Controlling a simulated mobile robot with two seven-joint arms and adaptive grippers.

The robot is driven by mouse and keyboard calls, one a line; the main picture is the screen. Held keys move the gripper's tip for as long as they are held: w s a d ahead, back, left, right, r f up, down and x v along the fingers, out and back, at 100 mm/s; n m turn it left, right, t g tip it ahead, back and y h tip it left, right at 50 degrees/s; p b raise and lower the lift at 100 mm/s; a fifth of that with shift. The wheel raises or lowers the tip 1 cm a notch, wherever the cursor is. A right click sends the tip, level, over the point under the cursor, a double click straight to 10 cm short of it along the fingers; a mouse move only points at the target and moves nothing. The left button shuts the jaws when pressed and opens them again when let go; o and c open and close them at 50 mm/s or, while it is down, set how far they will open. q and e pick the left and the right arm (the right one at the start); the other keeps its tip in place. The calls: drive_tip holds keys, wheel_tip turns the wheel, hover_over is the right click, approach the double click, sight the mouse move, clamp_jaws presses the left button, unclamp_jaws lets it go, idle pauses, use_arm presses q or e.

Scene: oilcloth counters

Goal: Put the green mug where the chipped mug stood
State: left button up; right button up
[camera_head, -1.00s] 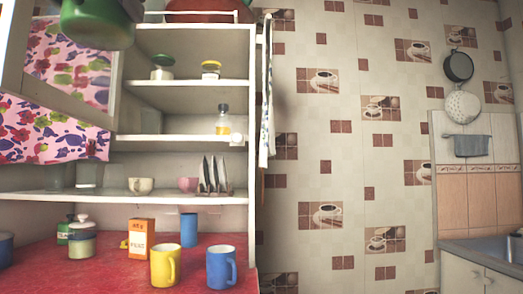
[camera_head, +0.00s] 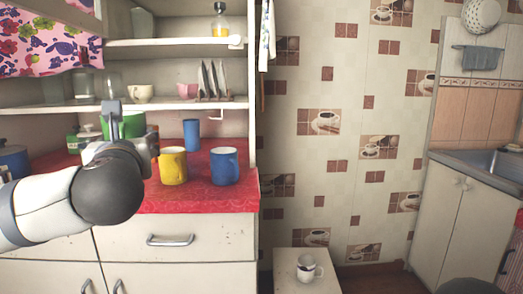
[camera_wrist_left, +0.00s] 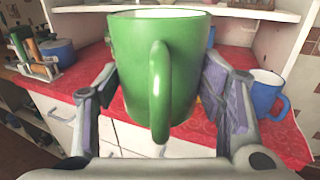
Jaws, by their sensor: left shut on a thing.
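The green mug (camera_head: 128,124) is held up in front of the red counter, partly hidden by my arm in the head view. In the left wrist view the green mug (camera_wrist_left: 158,65) is upright, its handle facing the camera. My left gripper (camera_wrist_left: 165,100) is shut on it, one finger on each side; in the head view the gripper (camera_head: 120,125) is largely hidden behind its own wrist. A white mug with a dark mark (camera_head: 307,268) stands on a low white stand; I cannot tell whether it is chipped. My right gripper is not in view.
A yellow mug (camera_head: 173,165) and a blue mug (camera_head: 223,166) stand near the front edge of the red counter (camera_head: 200,200), with a blue cup (camera_head: 191,134) behind. A shelf (camera_head: 60,108) overhangs the counter. A sink (camera_head: 490,160) is at right.

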use_arm(q)
drive_tip(key=s+d+f+m+h, duration=0.1)
drive_tip(key=s+d+f, duration=0.15)
drive_tip(key=f, duration=0.95)
drive_tip(key=s+d+f+m+h+p, duration=0.1)
drive_tip(key=s+d+f+m+h, duration=0.1)
drive_tip(key=s+f, duration=0.5)
drive_tip(key=s+d+f+m+t+h, duration=0.1)
drive_tip(key=s+f+h, duration=0.3)
drive_tip(key=s+f, duration=0.4)
drive_tip(key=s+d, duration=0.1)
drive_tip(key=s, duration=0.6)
drive_tip(key=shift+d+m+t+p, duration=0.3)
drive_tip(key=shift+m+p, duration=0.05)
drive_tip(key=shift+m, duration=0.05)
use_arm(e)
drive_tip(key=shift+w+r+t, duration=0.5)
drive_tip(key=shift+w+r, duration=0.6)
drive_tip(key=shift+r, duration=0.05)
use_arm(q)
drive_tip(key=shift+f, duration=0.15)
drive_tip(key=shift+a, duration=0.1)
